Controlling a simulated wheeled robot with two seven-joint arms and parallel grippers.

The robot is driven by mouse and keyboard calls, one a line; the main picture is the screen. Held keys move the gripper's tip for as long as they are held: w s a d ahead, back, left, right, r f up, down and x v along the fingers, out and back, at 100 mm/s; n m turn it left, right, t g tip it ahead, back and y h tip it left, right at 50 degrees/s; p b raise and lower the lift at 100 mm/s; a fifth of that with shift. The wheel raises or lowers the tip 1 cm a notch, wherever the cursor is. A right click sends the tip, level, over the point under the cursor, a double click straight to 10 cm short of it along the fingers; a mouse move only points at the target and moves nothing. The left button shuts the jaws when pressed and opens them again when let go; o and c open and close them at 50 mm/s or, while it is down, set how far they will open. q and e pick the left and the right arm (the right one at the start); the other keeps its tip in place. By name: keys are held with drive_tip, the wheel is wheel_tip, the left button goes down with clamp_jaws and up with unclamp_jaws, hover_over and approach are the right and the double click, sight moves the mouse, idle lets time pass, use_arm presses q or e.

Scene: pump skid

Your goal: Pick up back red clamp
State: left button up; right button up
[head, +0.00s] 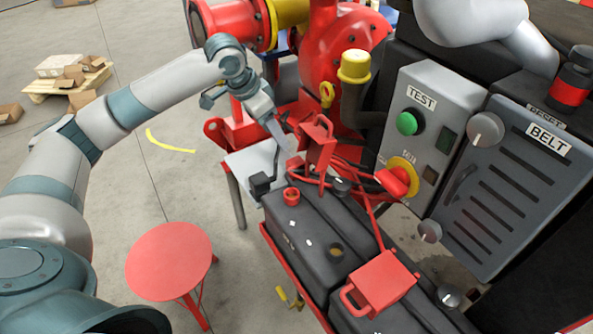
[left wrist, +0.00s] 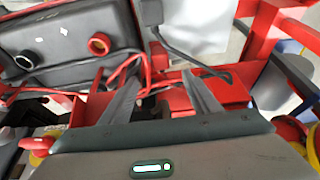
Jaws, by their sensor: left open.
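The back red clamp (head: 319,146) stands upright near the far end of the black battery (head: 318,232), with red cables around its foot. My left gripper (head: 283,143) is just left of it, pointing down, with its fingers beside the clamp. In the left wrist view the open fingers (left wrist: 160,80) spread apart, with a red part (left wrist: 180,101) between and behind them, which looks like the clamp. I cannot tell whether a finger touches it. A second red clamp-like piece with a handle (head: 383,281) lies on the nearer battery. My right gripper is out of view.
A grey control box with a green button (head: 407,123) and a BELT panel (head: 520,170) stand to the right. A red pump (head: 340,45) is behind. A red round stool (head: 169,261) stands at lower left. Red cables (left wrist: 125,70) lie close to the fingers.

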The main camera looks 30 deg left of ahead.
use_arm(q)
approach(294, 162)
drive_tip(key=x, duration=0.5)
drive_tip(key=shift+f+p, duration=0.25)
drive_tip(key=shift+p, duration=0.05)
drive_tip(key=shift+w+f, duration=0.2)
drive_tip(key=shift+f, duration=0.35)
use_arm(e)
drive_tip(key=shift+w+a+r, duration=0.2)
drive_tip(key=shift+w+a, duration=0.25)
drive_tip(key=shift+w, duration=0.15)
use_arm(q)
drive_tip(key=shift+w+d+f, duration=0.15)
drive_tip(key=shift+f, duration=0.2)
drive_tip(key=x, duration=0.4)
drive_tip(key=shift+w+d+f+p, duration=0.1)
drive_tip(key=shift+w+p, duration=0.05)
drive_tip(key=shift+p, duration=0.2)
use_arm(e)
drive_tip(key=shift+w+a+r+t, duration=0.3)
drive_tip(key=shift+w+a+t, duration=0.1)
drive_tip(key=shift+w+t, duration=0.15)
use_arm(q)
drive_tip(key=c, duration=1.2)
drive_tip(key=shift+c, duration=0.7)
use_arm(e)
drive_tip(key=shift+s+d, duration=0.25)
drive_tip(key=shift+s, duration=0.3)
